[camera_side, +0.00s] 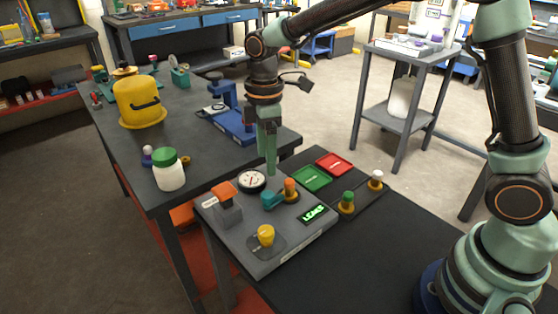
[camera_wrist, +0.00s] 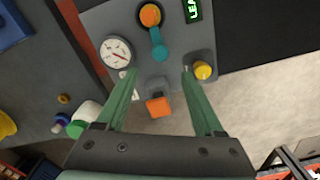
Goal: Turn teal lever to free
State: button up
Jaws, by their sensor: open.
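The teal lever (camera_side: 272,200) sits on the grey panel, with an orange round cap (camera_side: 290,185) at one end. In the wrist view the teal lever (camera_wrist: 159,46) points from the orange cap (camera_wrist: 150,14) down toward the gap between my fingers. My gripper (camera_side: 270,172) points down above the panel, near the gauge and the lever. In the wrist view my gripper (camera_wrist: 158,74) is open with nothing between its fingertips, and the lever's end lies just beyond them. A lit green display (camera_wrist: 193,9) beside the lever shows letters starting "LEA".
The panel also holds a round gauge (camera_side: 251,180), an orange-topped switch (camera_side: 223,190) and a yellow knob (camera_side: 265,235). Green (camera_side: 312,179) and red (camera_side: 334,164) trays lie behind it. A white jar (camera_side: 169,176) and yellow container (camera_side: 138,100) stand on the neighbouring bench.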

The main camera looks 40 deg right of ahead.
aim_at(268, 194)
notch_tip(268, 194, down, 10)
jog(key=shift+r, duration=0.1)
dwell(0.4)
grip_shut()
